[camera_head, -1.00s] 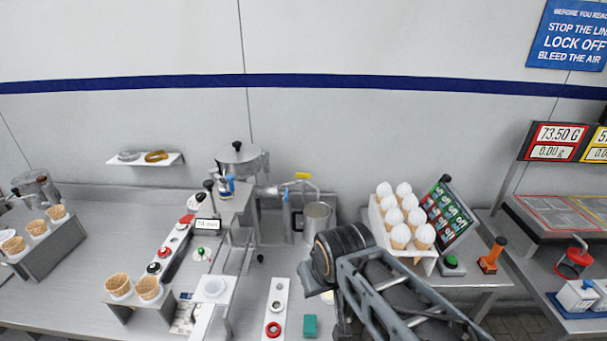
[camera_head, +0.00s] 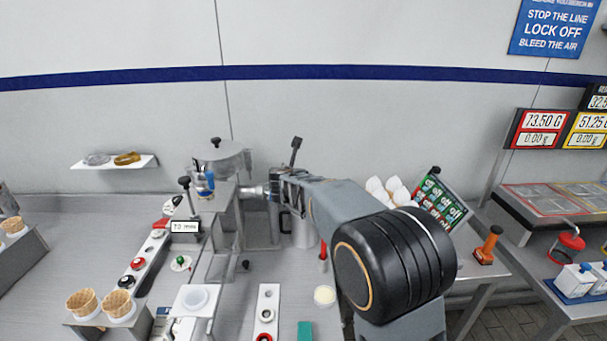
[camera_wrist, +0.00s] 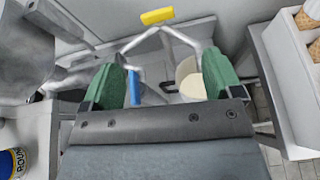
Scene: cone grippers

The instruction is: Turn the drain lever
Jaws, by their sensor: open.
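In the wrist view a yellow-handled lever (camera_wrist: 157,16) sits on bent metal rods beyond my fingertips. A blue-handled lever (camera_wrist: 135,88) shows between the green finger pads, closer to the left pad. I cannot tell which of the two is the drain lever. My gripper (camera_wrist: 163,80) is open, with nothing held; I cannot tell if a pad touches the blue handle. In the head view my gripper (camera_head: 284,184) is at the pipe outlet beside the hopper machine (camera_head: 219,160), and my arm hides the yellow handle. A metal jug (camera_head: 300,230) stands below, partly covered.

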